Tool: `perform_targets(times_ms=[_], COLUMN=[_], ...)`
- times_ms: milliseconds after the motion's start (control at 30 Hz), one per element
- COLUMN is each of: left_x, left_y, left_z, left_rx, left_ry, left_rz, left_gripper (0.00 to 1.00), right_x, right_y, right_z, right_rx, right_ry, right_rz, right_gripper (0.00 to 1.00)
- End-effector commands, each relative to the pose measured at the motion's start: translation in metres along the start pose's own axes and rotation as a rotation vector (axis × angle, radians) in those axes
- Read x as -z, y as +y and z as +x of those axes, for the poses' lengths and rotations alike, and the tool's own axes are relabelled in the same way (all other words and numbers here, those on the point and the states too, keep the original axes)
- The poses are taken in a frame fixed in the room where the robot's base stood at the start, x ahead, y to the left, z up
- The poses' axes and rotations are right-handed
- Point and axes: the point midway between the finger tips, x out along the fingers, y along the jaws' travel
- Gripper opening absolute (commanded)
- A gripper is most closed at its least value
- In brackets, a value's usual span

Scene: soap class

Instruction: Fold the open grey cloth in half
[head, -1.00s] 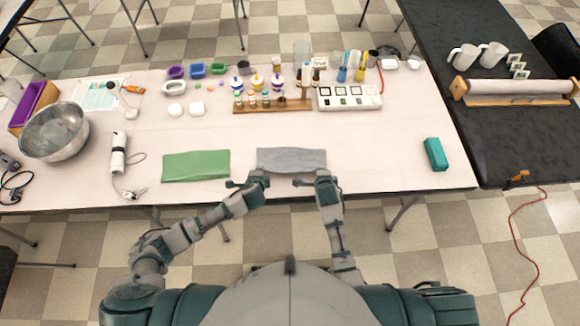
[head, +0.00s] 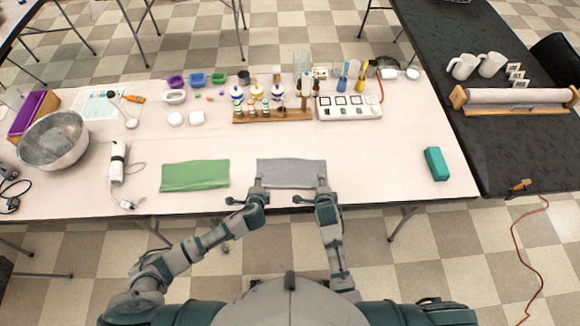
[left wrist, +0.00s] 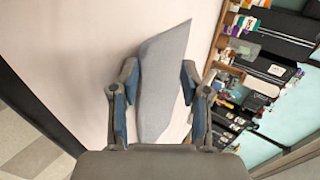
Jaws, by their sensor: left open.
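The grey cloth (head: 291,172) lies spread on the table near its front edge, a wide rectangle with slightly wavy edges. My left gripper (head: 257,188) is at the cloth's front left corner. In the left wrist view my left gripper (left wrist: 158,75) is open, with part of the grey cloth (left wrist: 163,65) showing between its fingers. My right gripper (head: 322,188) is at the cloth's front right corner. Its fingers are too small to tell whether they are open or shut, or whether they touch the cloth.
A folded-looking green cloth (head: 195,175) lies left of the grey one. A teal box (head: 437,163) lies to the right. Behind stand a wooden rack (head: 272,115) with bottles and a white tray (head: 349,107). The table is clear between the grey cloth and the rack.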

Motion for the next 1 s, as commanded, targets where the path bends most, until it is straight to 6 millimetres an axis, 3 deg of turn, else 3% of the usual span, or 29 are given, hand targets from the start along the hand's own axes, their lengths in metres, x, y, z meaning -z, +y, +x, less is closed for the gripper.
perform_targets(times_ms=[167,700,1000], left_x=[0.000,0.001,0.001], left_y=[-0.005,-0.036,-0.038], left_z=[-0.009,-0.093,-0.101], left_rx=[0.001,-0.001,-0.001], left_ry=[0.001,0.001,0.000], left_rz=[0.000,0.000,0.001], left_gripper=[0.46,0.46,0.46], right_x=[-0.001,0.000,0.001], right_y=[-0.006,-0.036,-0.038], right_z=[-0.009,-0.093,-0.101], right_rx=[0.002,0.000,-0.001], right_ry=[-0.001,-0.001,0.000], right_rz=[0.003,0.002,0.000], right_gripper=[0.46,0.46,0.46])
